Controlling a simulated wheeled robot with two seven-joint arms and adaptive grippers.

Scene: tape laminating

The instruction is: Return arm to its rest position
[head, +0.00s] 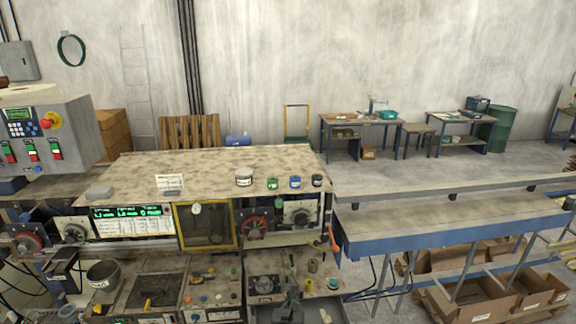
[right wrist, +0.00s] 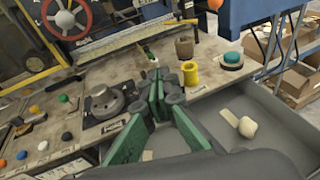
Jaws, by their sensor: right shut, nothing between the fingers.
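My right gripper (head: 292,298) shows at the bottom centre of the head view, low over the right part of the machine's front shelf. In the right wrist view its green-padded fingers (right wrist: 172,88) are together at the tips with nothing held. The fingers are above the shelf, between a round metal part (right wrist: 104,102) on the left and a yellow spool (right wrist: 190,74) on the right. I cannot tell whether they touch anything.
The laminating machine (head: 260,161) fills the front, with a control box (head: 45,140) at left and a blue-edged conveyor table (head: 450,232) at right. An open grey drawer (right wrist: 275,148) holds a pale roll (right wrist: 246,127). Cardboard boxes (head: 478,303) lie below the conveyor.

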